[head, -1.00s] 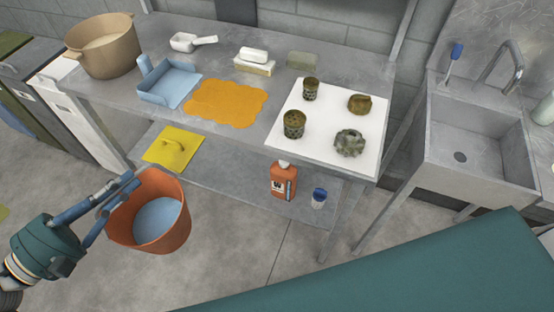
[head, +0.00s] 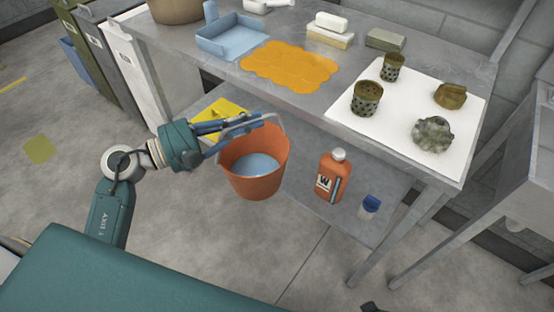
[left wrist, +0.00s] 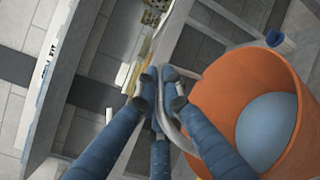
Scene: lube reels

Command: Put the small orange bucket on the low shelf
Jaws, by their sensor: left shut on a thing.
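The small orange bucket (head: 254,180) hangs upright from its grey handle, with something pale blue inside. My left gripper (head: 262,124) is shut on the handle at the bucket's top. In the left wrist view the blue fingers (left wrist: 160,80) close on the handle, and the bucket (left wrist: 215,95) is at the right. The low shelf (head: 300,165) runs under the metal table. The bucket is in front of the shelf's front edge in the head view and hides part of it. My right gripper is not in view.
The tabletop (head: 225,65) overhangs the shelf. A table leg (head: 405,232) stands to the right. Bins (head: 85,55) stand at the left.

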